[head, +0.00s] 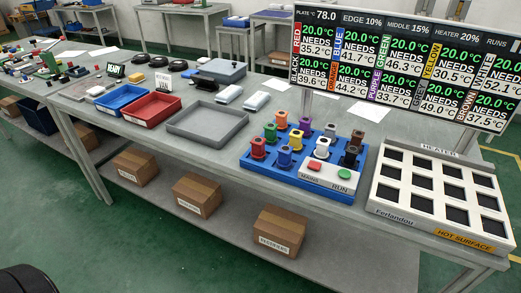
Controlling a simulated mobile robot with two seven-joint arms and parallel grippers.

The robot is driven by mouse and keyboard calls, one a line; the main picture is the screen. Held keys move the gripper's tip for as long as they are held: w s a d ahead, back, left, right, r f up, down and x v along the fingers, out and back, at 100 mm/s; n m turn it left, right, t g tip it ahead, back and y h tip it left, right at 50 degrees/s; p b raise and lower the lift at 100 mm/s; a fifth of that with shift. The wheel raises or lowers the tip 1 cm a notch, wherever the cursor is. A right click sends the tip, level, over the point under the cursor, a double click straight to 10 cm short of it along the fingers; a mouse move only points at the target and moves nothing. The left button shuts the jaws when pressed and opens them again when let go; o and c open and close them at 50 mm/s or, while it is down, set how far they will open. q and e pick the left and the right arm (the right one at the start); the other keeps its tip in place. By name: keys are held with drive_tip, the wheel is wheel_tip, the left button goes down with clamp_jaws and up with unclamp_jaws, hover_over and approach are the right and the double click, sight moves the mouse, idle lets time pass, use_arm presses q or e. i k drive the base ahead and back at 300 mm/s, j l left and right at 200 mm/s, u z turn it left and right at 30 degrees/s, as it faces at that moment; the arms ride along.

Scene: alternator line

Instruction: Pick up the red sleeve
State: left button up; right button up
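In the head view, the red sleeve (258,148) stands upright at the left front corner of a blue rack (262,172) on the workbench. Several other coloured sleeves stand around it in the rack, among them a green sleeve (270,132), a blue sleeve (284,156) and an orange sleeve (282,118). Neither of my grippers is in view.
A heater (378,205) marked hot surface sits right of the rack, below a display board (400,70). A control box (330,174) with red and green buttons adjoins the rack. A grey tray (180,133), red tray (133,119) and blue tray (103,108) lie left.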

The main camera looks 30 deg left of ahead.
sight(258, 153)
drive_tip(key=i+j, duration=0.2)
drive_tip(key=j, duration=0.15)
drive_tip(key=i+j, duration=0.2)
drive_tip(key=j, duration=0.15)
drive_tip(key=i+j, duration=0.15)
drive_tip(key=j, duration=0.2)
drive_tip(key=u, duration=0.05)
